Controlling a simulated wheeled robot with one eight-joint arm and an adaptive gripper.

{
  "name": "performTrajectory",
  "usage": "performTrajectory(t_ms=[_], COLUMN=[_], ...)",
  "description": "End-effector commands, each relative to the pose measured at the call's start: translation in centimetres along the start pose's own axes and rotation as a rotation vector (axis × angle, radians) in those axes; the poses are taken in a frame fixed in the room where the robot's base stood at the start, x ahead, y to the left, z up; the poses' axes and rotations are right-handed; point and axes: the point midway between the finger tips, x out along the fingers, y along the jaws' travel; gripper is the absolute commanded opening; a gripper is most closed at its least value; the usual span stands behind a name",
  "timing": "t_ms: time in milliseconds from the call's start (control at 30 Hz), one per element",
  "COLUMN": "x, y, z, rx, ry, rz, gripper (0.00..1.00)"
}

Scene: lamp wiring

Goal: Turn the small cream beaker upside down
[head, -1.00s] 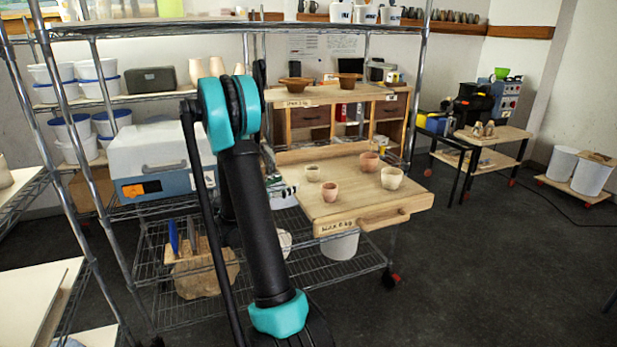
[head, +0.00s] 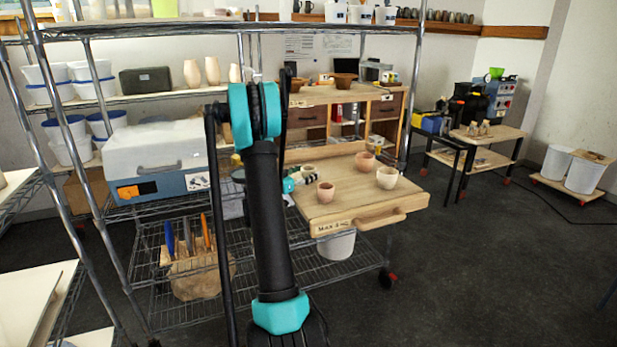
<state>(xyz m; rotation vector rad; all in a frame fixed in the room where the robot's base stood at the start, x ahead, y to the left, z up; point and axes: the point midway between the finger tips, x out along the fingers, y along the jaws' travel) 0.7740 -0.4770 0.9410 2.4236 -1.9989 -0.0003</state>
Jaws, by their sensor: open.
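The small cream beaker (head: 307,171) stands on the wooden pull-out board (head: 350,205), near its back left. My gripper (head: 311,179) is small in the head view, low over the left part of the board, its teal and dark end just in front of the small cream beaker. It is open. It hides the lower part of that beaker, and I cannot tell whether they touch. The larger cream beaker (head: 387,178) stands at the right of the board.
A pinkish beaker (head: 325,192) stands close in front of my gripper. A terracotta-pink beaker (head: 365,160) stands farther back. Shelf posts rise on both sides. The front right of the board is clear.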

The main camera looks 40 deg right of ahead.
Motion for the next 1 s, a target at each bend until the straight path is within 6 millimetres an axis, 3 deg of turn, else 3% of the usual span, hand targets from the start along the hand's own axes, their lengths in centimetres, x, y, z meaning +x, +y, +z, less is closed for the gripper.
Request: performTrajectory(t_ms=[100, 333, 800, 1000], x=[1.34, 1.48, 1.45, 1.44], y=[0.08, 0.03, 0.03, 0.04], z=[0.00, -0.01, -0.01, -0.02], rx=[0.000, 0.000, 0.000, 0.000], ry=[0.000, 0.000, 0.000, 0.000], rz=[0.001, 0.000, 0.000, 0.000], gripper=[0.72, 0.72, 0.15, 0.14])
